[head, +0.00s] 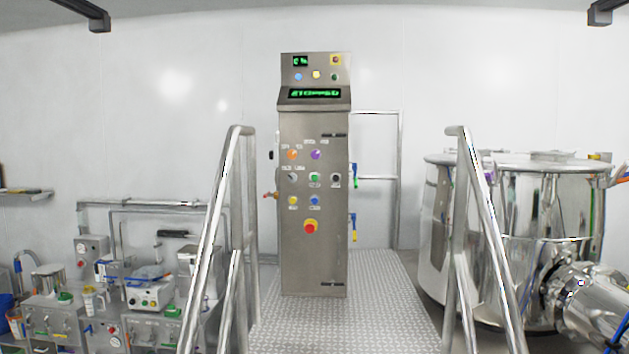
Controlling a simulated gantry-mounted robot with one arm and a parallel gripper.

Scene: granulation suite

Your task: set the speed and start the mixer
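A tall steel control cabinet (313,240) stands upright in the middle of the head view. Its green-lit display (315,94) reads STOPPED. A smaller display (300,61) above it seems to read 0 %. The front carries an orange control (292,155), a purple control (316,155), a green button (314,177), a black control (335,178), a yellow button (293,201), a blue button (314,201) and a red emergency-stop button (310,226) on yellow. Their labels are too small to read. A large steel vessel (530,205), possibly the mixer, is at the right. My gripper is not visible.
A treaded metal platform (340,322) lies before the cabinet and looks clear. Steel handrails stand at its left (222,215) and right (483,220). Bench equipment (150,290) crowds the lower left. A wall shelf (25,191) is at the far left.

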